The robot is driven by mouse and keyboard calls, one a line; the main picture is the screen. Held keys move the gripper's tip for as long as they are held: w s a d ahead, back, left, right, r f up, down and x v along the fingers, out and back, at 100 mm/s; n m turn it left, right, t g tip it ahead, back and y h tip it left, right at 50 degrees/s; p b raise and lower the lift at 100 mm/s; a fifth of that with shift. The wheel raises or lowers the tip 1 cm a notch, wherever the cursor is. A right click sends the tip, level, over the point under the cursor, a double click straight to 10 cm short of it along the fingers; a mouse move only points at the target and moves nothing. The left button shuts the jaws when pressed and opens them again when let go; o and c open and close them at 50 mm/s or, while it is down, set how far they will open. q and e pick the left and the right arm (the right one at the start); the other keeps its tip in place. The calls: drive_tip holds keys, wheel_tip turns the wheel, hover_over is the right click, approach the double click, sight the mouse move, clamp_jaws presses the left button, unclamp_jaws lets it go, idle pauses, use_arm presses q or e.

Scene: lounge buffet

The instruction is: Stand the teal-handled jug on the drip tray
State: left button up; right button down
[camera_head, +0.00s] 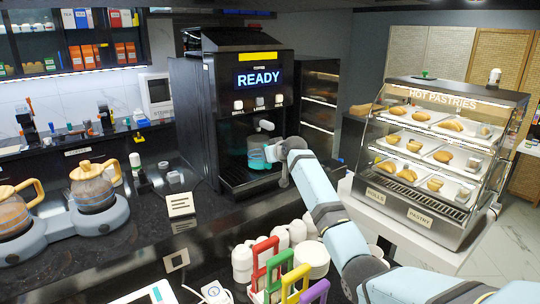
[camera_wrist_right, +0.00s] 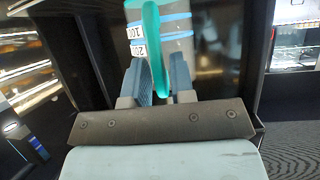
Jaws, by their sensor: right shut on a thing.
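The jug (camera_head: 257,160) is clear with a teal band and stands inside the bay of the black coffee machine. It looks upright, at or just above the dark drip tray (camera_head: 240,178); I cannot tell whether its base touches. In the right wrist view, the jug (camera_wrist_right: 178,48) shows printed level marks, and its teal handle (camera_wrist_right: 152,40) runs down between the two blue fingers. My right gripper (camera_head: 274,152) is shut on this handle, reaching in from the right; its fingers also show in the wrist view (camera_wrist_right: 160,82). My left gripper is not in view.
The coffee machine (camera_head: 190,130) reads READY, with a spout (camera_head: 266,125) above the jug. A pastry case (camera_head: 425,150) stands right. Coloured-handled racks (camera_head: 285,270) and white cups stand in front, below my arm. Two wooden-handled pots (camera_head: 92,188) stand left.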

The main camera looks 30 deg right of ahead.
drive_tip(key=shift+f, duration=0.45)
drive_tip(key=c, duration=0.9)
unclamp_jaws()
drive_tip(key=o, duration=0.6)
drive_tip(key=shift+c, duration=0.2)
